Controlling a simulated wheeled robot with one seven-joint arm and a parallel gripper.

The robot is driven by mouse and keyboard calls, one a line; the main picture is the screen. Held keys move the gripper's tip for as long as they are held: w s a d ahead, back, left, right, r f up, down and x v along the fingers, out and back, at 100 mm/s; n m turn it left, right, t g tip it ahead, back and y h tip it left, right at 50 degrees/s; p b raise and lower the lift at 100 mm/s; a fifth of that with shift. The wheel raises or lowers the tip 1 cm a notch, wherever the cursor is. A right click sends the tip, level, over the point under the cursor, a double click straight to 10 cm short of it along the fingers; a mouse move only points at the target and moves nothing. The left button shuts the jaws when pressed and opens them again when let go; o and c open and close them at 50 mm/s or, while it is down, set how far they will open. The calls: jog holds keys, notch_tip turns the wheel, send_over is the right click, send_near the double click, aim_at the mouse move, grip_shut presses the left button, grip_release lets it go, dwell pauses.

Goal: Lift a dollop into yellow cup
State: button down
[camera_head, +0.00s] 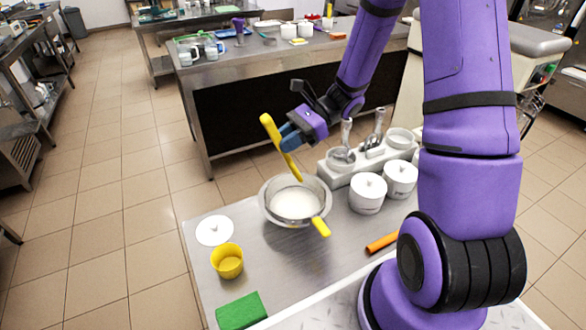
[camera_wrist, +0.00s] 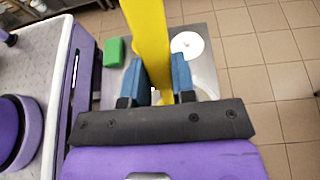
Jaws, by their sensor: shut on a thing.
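My gripper (camera_head: 287,138) is shut on a long yellow utensil (camera_head: 268,124), held tilted above the metal bowl. In the wrist view my gripper's blue fingers (camera_wrist: 159,84) clamp the yellow utensil (camera_wrist: 148,35) from both sides. The utensil's lower end is just over the far part of the bowl; I cannot tell whether it carries anything. The metal bowl (camera_head: 266,208) holds a white mass (camera_head: 295,203), and a yellow handle-like piece (camera_head: 320,227) sticks out at its near right rim. The yellow cup (camera_head: 227,262) stands upright, left of and nearer than the bowl, and looks empty.
A white lid (camera_head: 214,230) lies behind the cup and a green block (camera_head: 241,310) in front. Two white lidded pots (camera_head: 367,193) and a white holder (camera_head: 328,176) with metal utensils stand right of the bowl. An orange piece (camera_head: 382,242) lies near my arm's base.

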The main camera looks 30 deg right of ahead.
jog(key=shift+a+f+h, duration=0.65)
jog(key=shift+f+h, duration=3.35)
jog(key=shift+f, duration=4.5)
jog(key=a+r+h, duration=0.3)
jog(key=r, duration=0.4)
jog(key=shift+a, duration=0.25)
jog(key=shift+a+r+h, duration=0.1)
jog(key=shift+a+h, duration=0.15)
jog(key=shift+h, duration=0.25)
